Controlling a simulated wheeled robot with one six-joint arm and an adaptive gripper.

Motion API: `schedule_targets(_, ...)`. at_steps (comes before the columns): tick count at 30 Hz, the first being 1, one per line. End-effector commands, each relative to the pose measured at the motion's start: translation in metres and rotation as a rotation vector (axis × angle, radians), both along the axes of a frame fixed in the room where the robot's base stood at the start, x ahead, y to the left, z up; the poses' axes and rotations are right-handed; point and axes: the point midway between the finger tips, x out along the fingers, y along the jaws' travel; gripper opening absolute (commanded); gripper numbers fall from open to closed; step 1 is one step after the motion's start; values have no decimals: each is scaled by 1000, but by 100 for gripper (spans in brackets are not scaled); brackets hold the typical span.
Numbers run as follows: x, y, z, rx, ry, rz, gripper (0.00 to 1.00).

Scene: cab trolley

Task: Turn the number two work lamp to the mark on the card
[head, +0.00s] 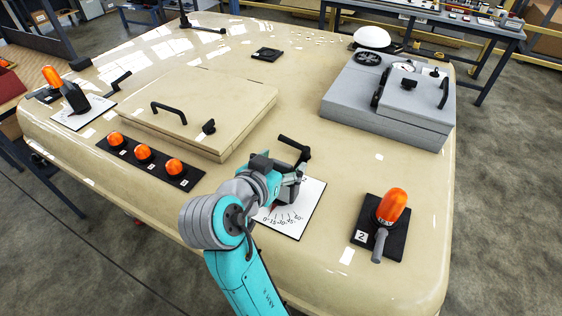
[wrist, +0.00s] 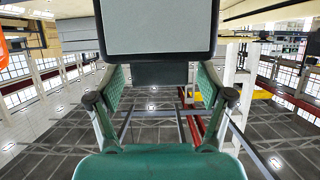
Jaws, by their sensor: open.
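The number two work lamp is mostly hidden behind my gripper (head: 285,180) in the head view. Its white card (head: 306,207) with a printed angle scale lies on the cream roof beneath. Part of a red pointer seems to show near the scale; the mark cannot be made out. In the wrist view a dark-framed lamp with a pale grey face (wrist: 158,27) fills the top centre. My gripper (wrist: 160,82) has its green fingers apart, one on each side below the lamp face, with a dark block between them. I cannot tell whether they touch it.
An orange beacon (head: 391,207) with a grey lever on a plate marked 2 stands to the right. Several orange lamps on a black strip (head: 187,180) and a raised hatch (head: 235,118) lie left. A black handle (head: 294,148) is just behind my gripper. A grey box (head: 340,95) stands back right.

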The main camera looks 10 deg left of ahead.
Motion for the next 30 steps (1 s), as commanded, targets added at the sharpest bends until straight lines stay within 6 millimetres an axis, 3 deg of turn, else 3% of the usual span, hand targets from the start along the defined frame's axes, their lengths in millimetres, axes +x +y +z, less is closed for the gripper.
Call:
schedule_targets(2, 0, 0, 0, 0, 0, 0, 77)
schedule_targets(9, 0, 0, 0, 0, 0, 0, 18)
schedule_targets(20, -1, -1, 0, 1, 1, 53, 18)
schedule_targets(30, 0, -2, 0, 1, 1, 268, 18)
